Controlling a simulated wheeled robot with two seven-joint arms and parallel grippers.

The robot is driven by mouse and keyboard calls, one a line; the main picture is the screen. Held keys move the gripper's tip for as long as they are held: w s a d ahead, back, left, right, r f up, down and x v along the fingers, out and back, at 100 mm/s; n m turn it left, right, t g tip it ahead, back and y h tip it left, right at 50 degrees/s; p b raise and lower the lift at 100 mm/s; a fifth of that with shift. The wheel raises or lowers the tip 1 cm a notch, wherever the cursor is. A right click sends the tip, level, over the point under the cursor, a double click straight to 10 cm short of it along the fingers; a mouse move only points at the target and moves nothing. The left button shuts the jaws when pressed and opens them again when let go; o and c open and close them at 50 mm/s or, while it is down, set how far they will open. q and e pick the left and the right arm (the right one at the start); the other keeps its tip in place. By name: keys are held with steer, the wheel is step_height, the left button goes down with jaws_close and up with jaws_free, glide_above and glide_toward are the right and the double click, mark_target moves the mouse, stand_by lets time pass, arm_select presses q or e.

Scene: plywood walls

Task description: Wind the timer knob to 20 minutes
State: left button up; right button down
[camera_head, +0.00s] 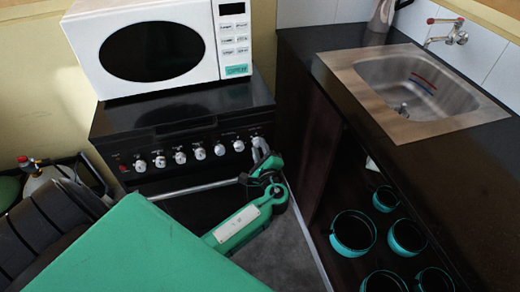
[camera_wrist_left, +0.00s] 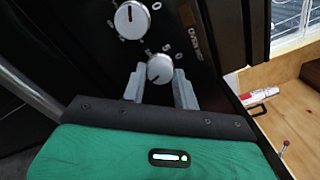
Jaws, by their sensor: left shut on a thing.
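The stove (camera_head: 190,115) has a row of white knobs along its dark front panel. The timer knob (camera_wrist_left: 160,68) is a white round knob at the panel's right end, beside printed digits that include 0 and 5. A dark mark shows on its face, but I cannot read its exact setting. My left gripper (camera_head: 260,147) is at the right end of the panel in the head view. In the left wrist view its two grey fingers (camera_wrist_left: 159,80) stand on either side of the timer knob, shut on it. My right gripper is not in view.
A white microwave (camera_head: 150,45) stands on the stove. Another knob (camera_wrist_left: 132,19) is close beside the gripped one. The dark counter with a steel sink (camera_head: 410,85) is at the right. Several pots (camera_head: 353,232) sit on shelves below. An oven handle (camera_head: 195,190) runs below the panel.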

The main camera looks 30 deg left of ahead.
arm_select(q)
steer(key=o, duration=0.9)
steer(key=shift+o, duration=0.3)
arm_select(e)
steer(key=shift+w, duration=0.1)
arm_select(q)
steer(key=shift+s+d, duration=0.2)
steer(key=shift+d, duration=0.05)
steer(key=b+v, duration=0.1)
steer(key=v, duration=1.2)
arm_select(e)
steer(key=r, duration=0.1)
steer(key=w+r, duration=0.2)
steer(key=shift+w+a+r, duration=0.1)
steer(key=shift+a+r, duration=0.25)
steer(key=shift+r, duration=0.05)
